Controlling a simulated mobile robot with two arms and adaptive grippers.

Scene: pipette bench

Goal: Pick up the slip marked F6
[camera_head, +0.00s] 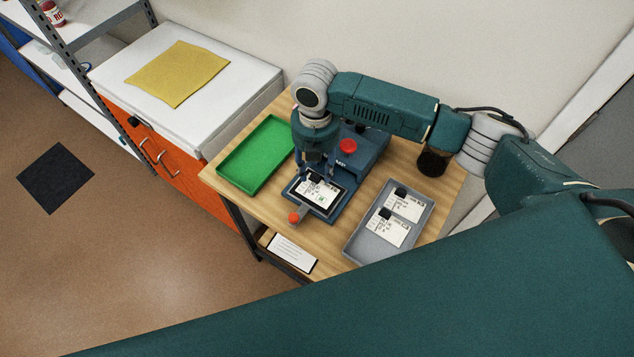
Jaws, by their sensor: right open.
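One white printed slip (317,192) lies on the dark plate of a teal device (366,158) on the wooden table. Two more white slips, a far one (408,205) and a near one (391,229), each with a black block at its edge, lie in a grey tray (357,247) to the right. The print is too small to tell which slip is marked F6. My right gripper (315,173) is open, pointing down just above the slip on the device; I cannot tell whether it touches it. My left gripper is not in view.
A white card (292,252) is at the table's front edge. A cabinet with a yellow sheet (178,73) stands at the back left.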

